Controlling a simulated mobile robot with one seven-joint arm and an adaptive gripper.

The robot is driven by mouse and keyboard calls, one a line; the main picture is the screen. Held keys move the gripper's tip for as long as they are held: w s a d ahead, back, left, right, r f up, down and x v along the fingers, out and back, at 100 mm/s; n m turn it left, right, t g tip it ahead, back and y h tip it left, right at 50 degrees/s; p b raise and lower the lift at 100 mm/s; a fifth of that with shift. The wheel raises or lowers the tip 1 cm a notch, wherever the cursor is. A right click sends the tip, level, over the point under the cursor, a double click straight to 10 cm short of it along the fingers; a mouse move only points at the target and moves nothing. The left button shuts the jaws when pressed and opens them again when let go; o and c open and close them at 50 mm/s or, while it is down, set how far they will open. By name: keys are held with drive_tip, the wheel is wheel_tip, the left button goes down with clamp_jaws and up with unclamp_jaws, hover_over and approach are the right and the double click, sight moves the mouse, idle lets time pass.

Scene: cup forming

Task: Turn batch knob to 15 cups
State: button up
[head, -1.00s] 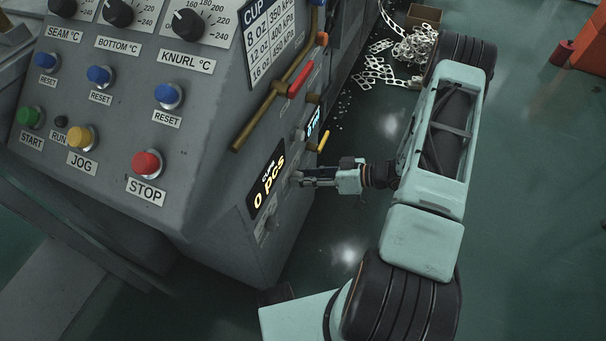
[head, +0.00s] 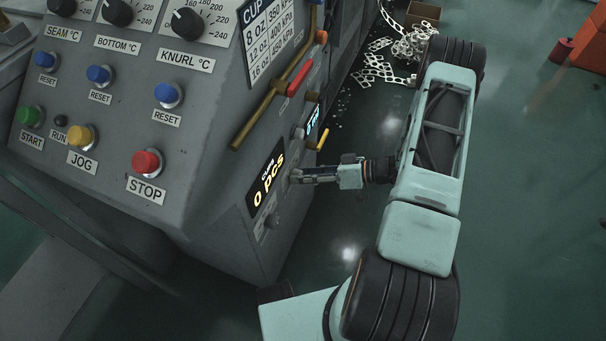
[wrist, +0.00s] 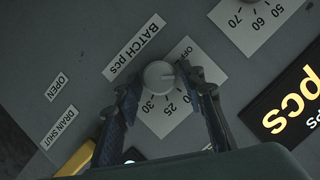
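The batch knob (wrist: 158,74) is a small round pale knob on a white dial plate (wrist: 168,123), below the label BATCH pcs (wrist: 134,47). In the wrist view, OFF, 25 and 30 show on the dial; other marks are hidden by a finger, and I cannot make out the knob's pointer. My gripper (wrist: 160,76) has one finger on each side of the knob, with the tips close against it. In the head view, my gripper (head: 296,176) reaches the machine's side panel beside the 0 pcs display (head: 265,188), and the knob cannot be made out.
A second dial plate (wrist: 250,20) with 50, 60 and 70 lies near the knob. A yellow handle (head: 322,138) sticks out above my gripper in the head view. Buttons, including a red STOP (head: 147,163), fill the front panel. Scrap strips (head: 405,50) lie on the floor.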

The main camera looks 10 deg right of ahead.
drive_tip(key=shift+o, duration=0.6)
drive_tip(key=v, duration=1.2)
